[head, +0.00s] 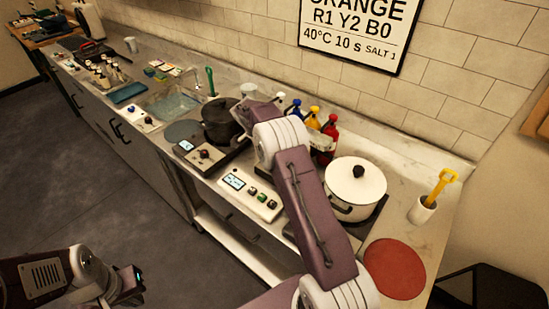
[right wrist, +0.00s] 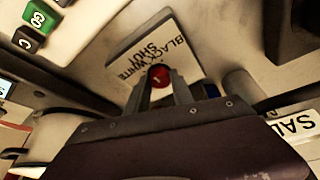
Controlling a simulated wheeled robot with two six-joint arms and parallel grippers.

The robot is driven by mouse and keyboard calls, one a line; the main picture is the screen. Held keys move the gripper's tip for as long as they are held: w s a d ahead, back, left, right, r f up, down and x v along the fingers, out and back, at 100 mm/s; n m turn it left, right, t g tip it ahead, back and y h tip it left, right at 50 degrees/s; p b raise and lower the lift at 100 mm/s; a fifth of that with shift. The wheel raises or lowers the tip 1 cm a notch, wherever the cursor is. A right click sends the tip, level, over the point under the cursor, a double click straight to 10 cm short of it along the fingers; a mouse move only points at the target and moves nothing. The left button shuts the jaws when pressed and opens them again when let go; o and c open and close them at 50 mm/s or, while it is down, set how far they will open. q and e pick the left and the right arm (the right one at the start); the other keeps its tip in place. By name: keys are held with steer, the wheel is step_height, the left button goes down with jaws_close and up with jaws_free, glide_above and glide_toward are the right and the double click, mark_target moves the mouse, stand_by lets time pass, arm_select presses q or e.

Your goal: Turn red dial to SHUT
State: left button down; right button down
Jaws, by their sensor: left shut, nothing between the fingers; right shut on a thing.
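In the right wrist view the red dial (right wrist: 160,76) sits at the edge of a pale plate (right wrist: 128,52) printed BLACK, WHITE and SHUT. My right gripper (right wrist: 159,88) is shut on the dial, one finger on each side of it. I cannot tell which word the dial points to. In the head view my right arm hides the dial, and the right gripper cannot be made out clearly. My left gripper (head: 134,284) is shut and empty, low at the left over the floor, away from the counter.
A white lidded pot (head: 352,203) stands right of my right arm, and a dark pot (head: 220,122) stands left of it. A button panel (head: 250,196) lies at the counter's front. Yellow (head: 313,117) and red bottles (head: 329,130) stand behind. A red round mat (head: 395,270) lies at right.

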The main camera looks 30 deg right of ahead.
steer(key=c, duration=1.1)
jaws_free()
steer(key=shift+d, duration=0.1)
steer(key=shift+r, duration=0.1)
steer(key=v, duration=0.9)
